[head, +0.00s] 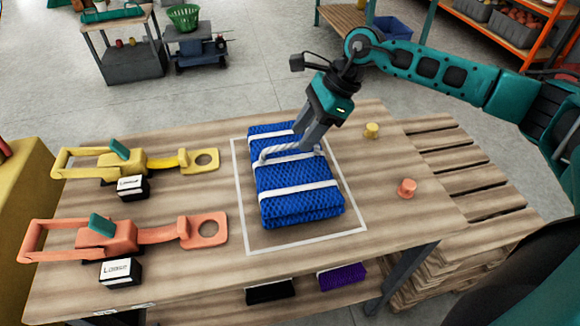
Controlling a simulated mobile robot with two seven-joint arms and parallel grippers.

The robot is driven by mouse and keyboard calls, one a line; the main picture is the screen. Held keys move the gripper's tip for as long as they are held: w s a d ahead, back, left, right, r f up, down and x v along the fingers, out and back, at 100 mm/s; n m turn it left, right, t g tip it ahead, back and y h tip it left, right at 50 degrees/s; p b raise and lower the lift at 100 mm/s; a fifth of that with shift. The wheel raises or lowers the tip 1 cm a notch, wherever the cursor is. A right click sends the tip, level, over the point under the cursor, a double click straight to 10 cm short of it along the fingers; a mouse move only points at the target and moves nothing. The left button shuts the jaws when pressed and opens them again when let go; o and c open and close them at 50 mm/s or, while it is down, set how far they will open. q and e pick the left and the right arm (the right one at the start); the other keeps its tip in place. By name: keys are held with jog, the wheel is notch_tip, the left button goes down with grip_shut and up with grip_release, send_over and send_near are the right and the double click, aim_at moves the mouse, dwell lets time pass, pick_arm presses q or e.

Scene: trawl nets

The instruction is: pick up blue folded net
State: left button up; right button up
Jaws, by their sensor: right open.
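The blue folded net (290,179) lies on the wooden table inside a white rectangular outline. White bands cross it, and a white rope handle (283,148) arches over its far part. My right gripper (308,146) points down at the far end of the net, right by the rope handle. Its jaws are open. I cannot tell whether a finger touches the handle or the net. My left gripper is not in view.
A yellow clamp-like tool (120,163) and an orange one (115,237) lie on the left of the table (190,270). A yellow peg (371,130) and an orange peg (406,188) stand right of the net. Pallets (470,170) are beyond the right edge.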

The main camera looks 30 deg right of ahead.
aim_at(290, 146)
jog(key=x, duration=0.5)
jog(key=shift+w+a+r, duration=0.1)
jog(key=shift+w+a, duration=0.15)
jog(key=shift+a, duration=0.1)
jog(key=shift+c, duration=0.2)
grip_shut()
dwell(0.7)
jog(key=shift+w+r, duration=0.1)
jog(key=shift+r, duration=0.1)
